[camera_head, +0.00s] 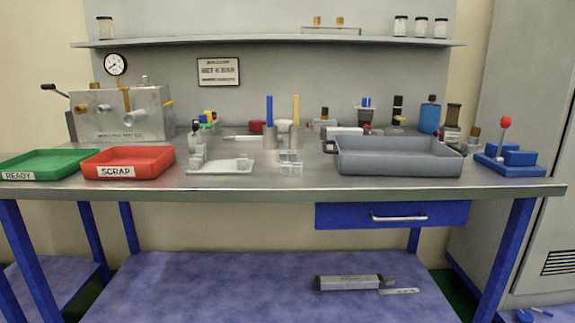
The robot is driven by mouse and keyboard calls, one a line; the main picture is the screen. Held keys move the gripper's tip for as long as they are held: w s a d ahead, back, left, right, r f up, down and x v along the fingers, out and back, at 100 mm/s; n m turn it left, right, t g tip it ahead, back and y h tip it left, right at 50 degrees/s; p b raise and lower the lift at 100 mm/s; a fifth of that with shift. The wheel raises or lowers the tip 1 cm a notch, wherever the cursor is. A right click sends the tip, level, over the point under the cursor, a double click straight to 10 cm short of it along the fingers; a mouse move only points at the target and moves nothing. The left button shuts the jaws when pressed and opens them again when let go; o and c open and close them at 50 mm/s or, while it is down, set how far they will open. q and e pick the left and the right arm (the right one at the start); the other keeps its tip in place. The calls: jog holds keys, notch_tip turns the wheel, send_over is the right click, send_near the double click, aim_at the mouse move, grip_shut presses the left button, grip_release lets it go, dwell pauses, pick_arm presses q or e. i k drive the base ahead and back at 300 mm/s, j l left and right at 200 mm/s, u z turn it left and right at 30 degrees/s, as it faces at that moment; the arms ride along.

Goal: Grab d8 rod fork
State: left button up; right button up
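I cannot tell which part is the d8 rod fork; no label for it can be read. A small grey metal part (197,158) stands upright at the left end of a white plate (222,168) near the bench's front middle. A small pale, block-like part (290,168) sits just right of that plate. More small parts stand behind them, partly hidden and too small to make out. Neither of my grippers is in view.
A green READY tray (45,164) and red SCRAP tray (128,162) are on the left of the steel bench (270,187). A large grey bin (399,156) and a blue lever fixture (510,160) are on the right. A test box (122,115) stands back left.

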aim_at(284, 156)
jog(key=i+j+z, duration=0.1)
jog(key=i+z, duration=0.4)
jog(key=i, duration=0.75)
